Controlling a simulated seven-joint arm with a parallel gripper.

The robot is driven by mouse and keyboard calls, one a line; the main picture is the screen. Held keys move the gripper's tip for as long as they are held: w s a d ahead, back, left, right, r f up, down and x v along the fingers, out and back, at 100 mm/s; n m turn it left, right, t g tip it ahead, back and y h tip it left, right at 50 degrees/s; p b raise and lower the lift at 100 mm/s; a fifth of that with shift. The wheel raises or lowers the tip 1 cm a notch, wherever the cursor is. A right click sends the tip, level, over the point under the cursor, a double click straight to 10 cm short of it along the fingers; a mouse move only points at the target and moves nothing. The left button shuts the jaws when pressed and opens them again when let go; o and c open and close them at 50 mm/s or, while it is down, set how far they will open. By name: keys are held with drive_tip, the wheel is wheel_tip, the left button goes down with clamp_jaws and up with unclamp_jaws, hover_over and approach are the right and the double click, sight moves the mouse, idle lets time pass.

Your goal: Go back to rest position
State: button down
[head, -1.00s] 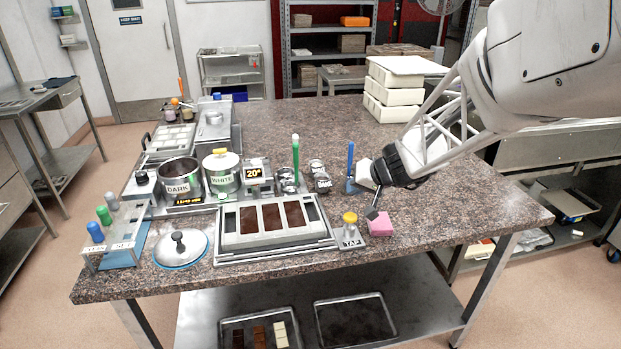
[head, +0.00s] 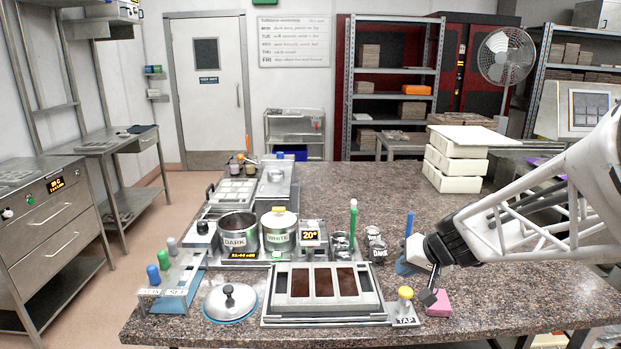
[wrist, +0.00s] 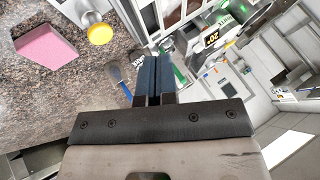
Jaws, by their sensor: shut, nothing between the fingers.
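My gripper (head: 431,290) is at the right of the workbench (head: 520,287), close to a pink block (head: 439,303) and the yellow-topped TAP knob (head: 405,293). In the wrist view my gripper's dark fingers (wrist: 153,84) are together, with nothing between them. The pink block (wrist: 46,43) and the yellow knob (wrist: 100,34) lie to the upper left there, apart from the fingers. Whether the fingertips touch the block cannot be told from the head view.
A mould (head: 264,291) with dark-filled cavities sits left of the knob. Behind it are the DARK pot (head: 238,240), the WHITE pot (head: 279,241) and upright green (head: 353,222) and blue (head: 409,224) handles. White boxes (head: 455,168) are stacked behind my arm.

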drive_tip(key=s+a+r+g+h, duration=0.1)
drive_tip(key=s+a+r+h, duration=0.1)
drive_tip(key=s, duration=1)
drive_tip(key=s+a+r+g+h, duration=0.1)
drive_tip(key=s+r+g+h, duration=0.1)
drive_tip(key=s, duration=1.1)
drive_tip(key=shift+s+a+n+h, duration=0.3)
drive_tip(key=shift+a+n+h, duration=0.1)
drive_tip(key=shift+h, duration=0.4)
